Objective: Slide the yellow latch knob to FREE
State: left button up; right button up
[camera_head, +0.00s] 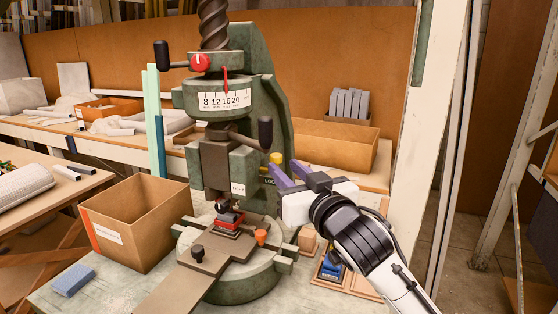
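The green fly press (262,100) stands on the bench in the middle of the head view. Its small yellow latch knob (276,158) shows on the right side of the frame, just above a dark label plate (268,181) whose lettering is partly covered and begins "LOC". My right gripper (283,165) comes in from the right with two purple fingers spread apart. Its fingertips are close to the knob, with the nearer finger just below it in the picture. I cannot tell whether they touch. The gripper holds nothing that I can see. My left gripper is not in view.
An open cardboard box (140,218) stands left of the press, and a blue block (73,280) lies at the bench's front left. A dark lever grip (265,132) hangs close above the knob. A white post (432,130) rises right of my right arm.

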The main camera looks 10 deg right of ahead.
aim_at(278, 162)
jog(key=shift+w+a, duration=0.2)
jog(key=shift+w, duration=0.9)
jog(key=shift+w+a, duration=0.2)
jog(key=shift+w, duration=0.9)
grip_shut()
